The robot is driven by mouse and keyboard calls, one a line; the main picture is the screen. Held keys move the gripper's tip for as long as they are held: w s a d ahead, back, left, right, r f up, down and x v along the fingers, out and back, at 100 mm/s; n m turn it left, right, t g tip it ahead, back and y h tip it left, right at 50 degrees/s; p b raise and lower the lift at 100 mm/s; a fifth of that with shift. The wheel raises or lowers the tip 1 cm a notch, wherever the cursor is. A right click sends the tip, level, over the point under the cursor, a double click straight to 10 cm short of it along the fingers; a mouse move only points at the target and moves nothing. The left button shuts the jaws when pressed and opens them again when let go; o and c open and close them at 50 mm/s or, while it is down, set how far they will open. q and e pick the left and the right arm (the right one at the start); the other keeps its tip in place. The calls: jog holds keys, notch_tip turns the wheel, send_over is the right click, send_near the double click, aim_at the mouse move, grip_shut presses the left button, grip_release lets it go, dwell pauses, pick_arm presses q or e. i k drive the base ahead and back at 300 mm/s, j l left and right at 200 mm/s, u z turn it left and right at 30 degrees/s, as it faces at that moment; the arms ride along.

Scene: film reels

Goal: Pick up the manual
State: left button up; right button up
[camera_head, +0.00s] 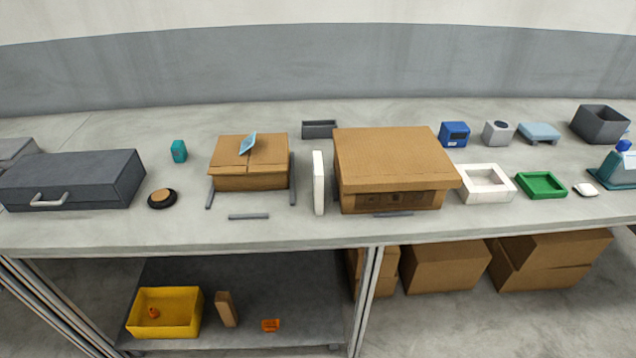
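I see no thing plainly marked as a manual. A small light-blue flat card or booklet (248,144) sits tilted on top of the smaller cardboard box (250,180), left of the middle of the bench. A white upright slab (319,182) stands between that box and a larger closed cardboard box (390,165). I cannot tell from its face whether the blue piece or the white slab is printed. Neither of my grippers shows in the head view.
On the grey bench (180,228), a dark case (75,180) lies left, near a round black item (162,198). Grey bars (248,216) surround the smaller box. Trays (486,183) and small devices (453,134) fill the right. A yellow bin (165,312) stands on the lower shelf.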

aim_at(318, 170)
jog(key=i+l, duration=0.1)
jog(key=l, duration=1.25)
jog(key=u, duration=0.05)
